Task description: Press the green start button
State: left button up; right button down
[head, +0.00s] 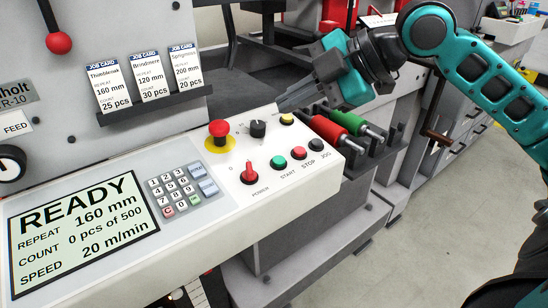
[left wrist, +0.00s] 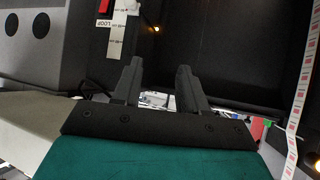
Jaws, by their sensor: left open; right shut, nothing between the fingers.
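The green start button (head: 279,162) sits on the sloped white control panel (head: 225,200) in the head view, above the START label. The red stop button (head: 299,153) and black jog button (head: 316,145) are to its right. My right gripper (head: 282,106) comes in from the upper right, shut and empty. Its fingertips are above and behind the start button, near the yellow button (head: 287,119) and the black knob (head: 258,129), apart from the start button. My left gripper (left wrist: 158,80) shows only in the left wrist view, open and empty, in front of a dark recess.
A red emergency stop (head: 218,129) on a yellow ring and a red power switch (head: 249,172) stand up from the panel. The display (head: 82,232) reads READY. Red and green handled tools (head: 350,122) lie just right of the panel. Job cards (head: 150,78) stand in a rack behind.

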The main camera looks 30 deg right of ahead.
jog(key=b, duration=0.6)
send_over(279, 162)
jog(key=s+d, duration=0.1)
notch_tip(279, 162, down, 7)
jog(key=shift+s+f, duration=0.15)
jog(key=shift+f, duration=0.75)
dwell(0.7)
